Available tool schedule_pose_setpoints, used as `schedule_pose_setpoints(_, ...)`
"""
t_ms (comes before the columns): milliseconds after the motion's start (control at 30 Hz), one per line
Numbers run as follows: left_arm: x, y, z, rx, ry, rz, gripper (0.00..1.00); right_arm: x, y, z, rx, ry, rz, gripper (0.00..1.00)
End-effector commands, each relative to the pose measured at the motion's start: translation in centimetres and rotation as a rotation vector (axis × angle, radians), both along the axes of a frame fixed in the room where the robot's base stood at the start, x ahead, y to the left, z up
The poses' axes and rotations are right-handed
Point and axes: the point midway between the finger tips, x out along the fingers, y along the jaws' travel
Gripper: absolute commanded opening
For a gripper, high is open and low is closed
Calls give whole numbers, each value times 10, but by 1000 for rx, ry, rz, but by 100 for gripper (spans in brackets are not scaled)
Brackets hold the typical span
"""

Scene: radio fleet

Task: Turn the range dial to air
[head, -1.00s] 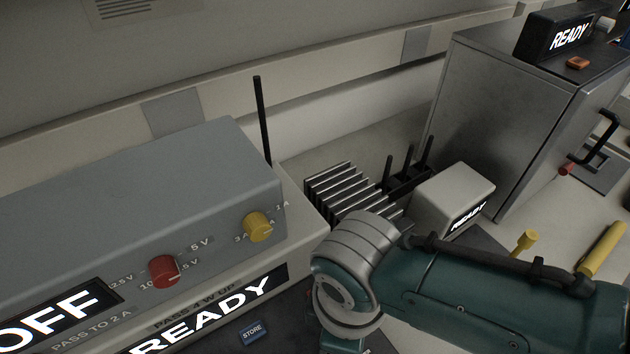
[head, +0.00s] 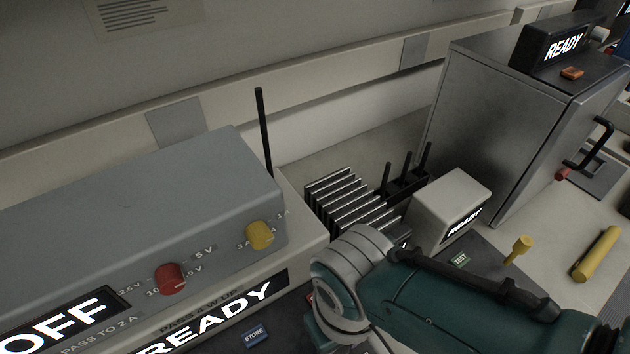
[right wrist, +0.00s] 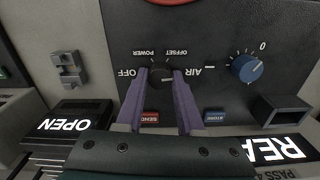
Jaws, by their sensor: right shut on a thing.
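The range dial (right wrist: 161,80) is a small dark knob on a dark panel in the right wrist view. The labels OFF, POWER, OFFSET and AIR (right wrist: 203,71) stand around it, OFF at the left and AIR at the right of the picture. My right gripper (right wrist: 160,73) has its two purple fingers on either side of the dial and is shut on it. The fingers hide part of the knob, and I cannot tell where its pointer stands. In the head view only my right arm shows, and the dial is out of sight. My left gripper is in neither view.
A blue knob (right wrist: 247,68) sits right of the dial, with red SEND (right wrist: 149,118) and blue STORE (right wrist: 215,117) buttons below. In the head view, a grey unit has red (head: 169,279) and yellow (head: 260,235) knobs. A metal cabinet (head: 500,120) stands at the right.

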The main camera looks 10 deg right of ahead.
Motion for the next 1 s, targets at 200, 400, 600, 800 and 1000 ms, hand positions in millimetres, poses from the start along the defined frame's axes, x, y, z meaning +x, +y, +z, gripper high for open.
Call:
schedule_pose_setpoints(200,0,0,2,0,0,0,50,0,1,1,2,1,-76,0)
schedule_pose_setpoints(400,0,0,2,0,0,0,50,0,1,1,2,1,-105,0)
schedule_pose_setpoints(600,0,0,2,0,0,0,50,0,1,1,2,1,-109,0)
schedule_pose_setpoints(800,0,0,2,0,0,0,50,0,1,1,2,1,-108,39)
schedule_pose_setpoints(1000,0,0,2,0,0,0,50,0,1,1,1,0,-107,61)
